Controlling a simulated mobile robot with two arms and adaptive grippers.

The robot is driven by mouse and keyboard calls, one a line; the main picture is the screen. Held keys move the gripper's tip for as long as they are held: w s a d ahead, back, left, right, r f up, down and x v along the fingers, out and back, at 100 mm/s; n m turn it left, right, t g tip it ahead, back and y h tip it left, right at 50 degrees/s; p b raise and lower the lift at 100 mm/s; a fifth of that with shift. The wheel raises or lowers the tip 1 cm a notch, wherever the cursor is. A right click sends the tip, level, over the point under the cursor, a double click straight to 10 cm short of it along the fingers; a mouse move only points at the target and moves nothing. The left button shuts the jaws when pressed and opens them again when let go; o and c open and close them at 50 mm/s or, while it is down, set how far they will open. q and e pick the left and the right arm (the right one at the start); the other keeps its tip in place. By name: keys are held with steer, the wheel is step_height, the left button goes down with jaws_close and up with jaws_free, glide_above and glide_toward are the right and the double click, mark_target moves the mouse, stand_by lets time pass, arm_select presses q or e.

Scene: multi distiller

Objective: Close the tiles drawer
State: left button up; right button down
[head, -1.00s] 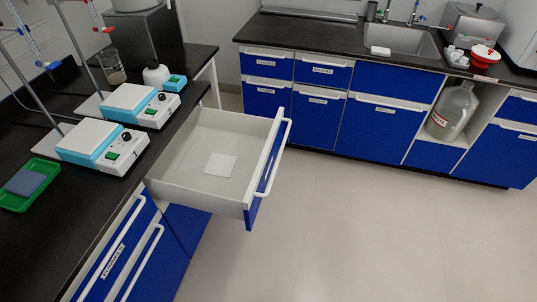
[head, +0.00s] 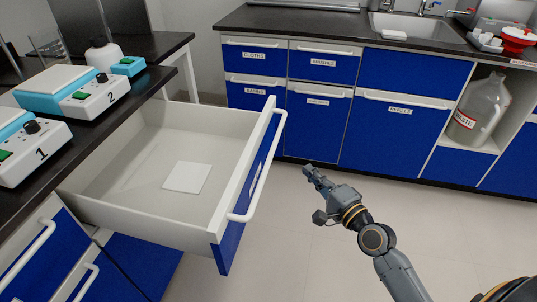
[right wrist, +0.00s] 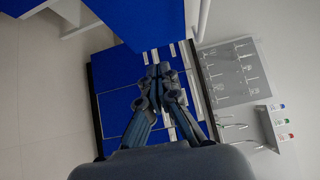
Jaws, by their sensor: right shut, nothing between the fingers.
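The open drawer (head: 145,212) stands pulled far out from the left bench in the head view. Its blue front with a white bar handle (head: 279,140) faces right, and any label on it is not readable. A single white square tile (head: 187,178) lies flat on its floor. My right gripper (head: 309,171) is to the right of the drawer front, apart from the handle, with its fingers shut and empty. In the right wrist view the shut fingertips (right wrist: 158,70) point at blue surfaces. My left gripper is not in view.
The left bench top (head: 110,125) carries hotplates numbered 1 and 2 (head: 82,97). Blue cabinets with a sink (head: 415,30) and a waste jug (head: 479,108) stand along the back. The floor (head: 300,240) between is clear.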

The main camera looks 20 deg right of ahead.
glide_toward(268, 142)
steer(key=w+d, duration=0.2)
steer(key=w, duration=0.1)
steer(key=shift+w+a, duration=1.1)
steer(key=shift+a, duration=0.15)
steer(key=shift+w+a, duration=0.25)
steer(key=shift+a, duration=0.1)
